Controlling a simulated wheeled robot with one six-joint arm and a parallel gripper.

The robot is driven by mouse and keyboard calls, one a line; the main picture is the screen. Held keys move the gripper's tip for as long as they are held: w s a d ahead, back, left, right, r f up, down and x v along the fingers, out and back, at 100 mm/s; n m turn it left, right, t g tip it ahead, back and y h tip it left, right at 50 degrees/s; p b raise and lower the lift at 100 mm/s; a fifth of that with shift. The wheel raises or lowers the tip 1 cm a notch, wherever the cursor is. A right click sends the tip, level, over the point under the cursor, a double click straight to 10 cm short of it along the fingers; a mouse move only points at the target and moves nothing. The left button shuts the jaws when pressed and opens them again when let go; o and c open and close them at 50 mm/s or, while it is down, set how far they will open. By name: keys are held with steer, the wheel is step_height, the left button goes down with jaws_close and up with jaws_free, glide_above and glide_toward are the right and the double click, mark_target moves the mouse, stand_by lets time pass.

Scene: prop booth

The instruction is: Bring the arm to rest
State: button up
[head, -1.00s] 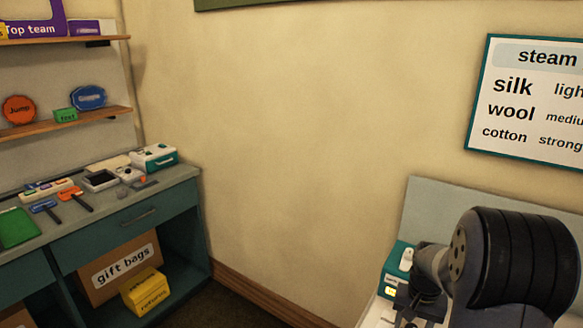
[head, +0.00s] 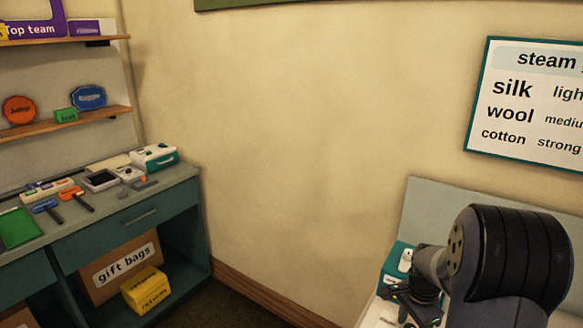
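My arm shows at the lower right of the head view, with a thick black joint in front. My gripper (head: 415,300) is at the end of the grey link, low over a white surface (head: 372,316). The fingers are small, dark and partly covered by the arm, so I cannot tell whether they are open or shut. A teal and white device (head: 393,262) stands just behind and left of the gripper.
A teal counter (head: 125,222) at the left holds several small tools and devices. Below it are a gift bags box (head: 122,262) and a yellow returns box (head: 146,290). Shelves (head: 75,122) hang above. A steam chart (head: 525,100) is on the wall. The middle floor is clear.

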steer(key=m, duration=0.3)
steer(key=shift+p, duration=0.3)
steer(key=shift+r, duration=0.8)
steer(key=shift+r, duration=0.1)
